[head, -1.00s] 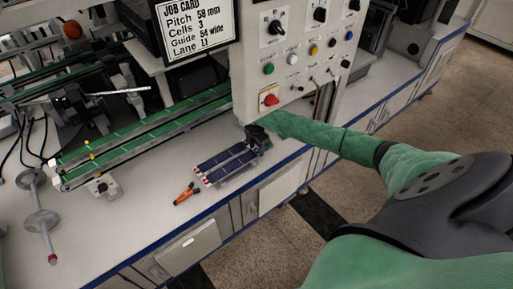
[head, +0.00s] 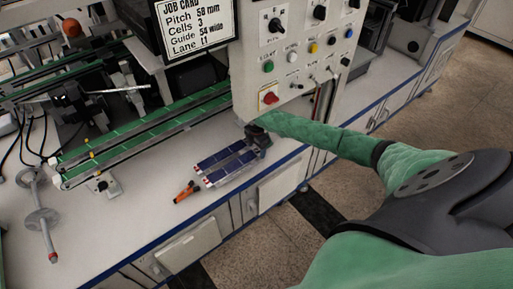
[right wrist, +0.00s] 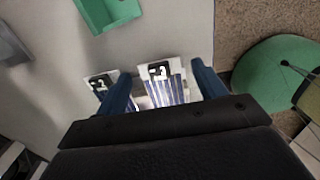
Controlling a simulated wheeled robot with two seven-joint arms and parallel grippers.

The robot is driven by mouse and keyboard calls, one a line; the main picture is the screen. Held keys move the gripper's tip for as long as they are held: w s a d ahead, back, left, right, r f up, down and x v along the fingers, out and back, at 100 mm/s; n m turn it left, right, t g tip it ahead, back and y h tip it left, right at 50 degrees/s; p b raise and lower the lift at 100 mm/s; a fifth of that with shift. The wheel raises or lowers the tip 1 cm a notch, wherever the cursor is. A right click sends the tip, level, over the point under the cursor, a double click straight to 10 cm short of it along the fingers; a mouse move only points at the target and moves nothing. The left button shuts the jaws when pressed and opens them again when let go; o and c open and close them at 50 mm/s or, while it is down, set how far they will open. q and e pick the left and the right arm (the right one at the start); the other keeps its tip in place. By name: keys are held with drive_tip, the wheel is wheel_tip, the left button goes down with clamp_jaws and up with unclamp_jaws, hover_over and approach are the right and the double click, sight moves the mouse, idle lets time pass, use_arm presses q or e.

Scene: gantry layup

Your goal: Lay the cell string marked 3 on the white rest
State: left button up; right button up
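Two dark blue cell strings (head: 226,161) with white ends lie side by side on the bench in the head view. A white rest cannot be told apart clearly under or beside them. My right gripper (head: 257,137) is at their far right end, low over the bench. In the right wrist view one string (right wrist: 167,90) with a black label, its number hard to read, lies between the spread fingers of the right gripper (right wrist: 163,92). The other string (right wrist: 101,84), also black-labelled, is partly hidden by the left finger. My left gripper is not in view.
An orange-handled tool (head: 186,192) lies just left of the strings. A green conveyor (head: 150,130) runs behind them, with a control panel (head: 295,50) above the gripper. A grey spindle with discs (head: 41,215) lies at the left. The bench's front strip is mostly clear.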

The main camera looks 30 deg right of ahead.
drive_tip(key=shift+r, duration=0.1)
